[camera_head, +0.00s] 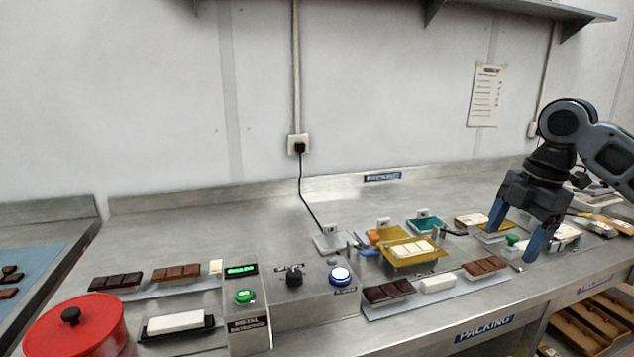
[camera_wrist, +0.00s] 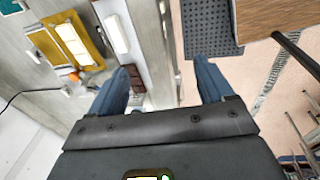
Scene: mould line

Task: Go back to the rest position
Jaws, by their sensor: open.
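My gripper (camera_head: 512,232) is at the right of the head view, above the right part of the steel bench. Its two blue fingers are spread apart with nothing between them. In the wrist view the open fingers (camera_wrist: 167,88) point over the bench's front edge, with the floor showing beyond. The arm reaches in from the right. A yellow tray (camera_head: 398,262) with a white chocolate bar (camera_head: 411,249) lies left of the gripper.
A control box (camera_head: 315,293) with a blue button and a dark knob stands mid-bench. A red lidded pot (camera_head: 80,327) stands at the front left. A shelf (camera_head: 520,8) hangs on the wall at upper right. Wooden trays (camera_head: 585,325) sit below the bench at right.

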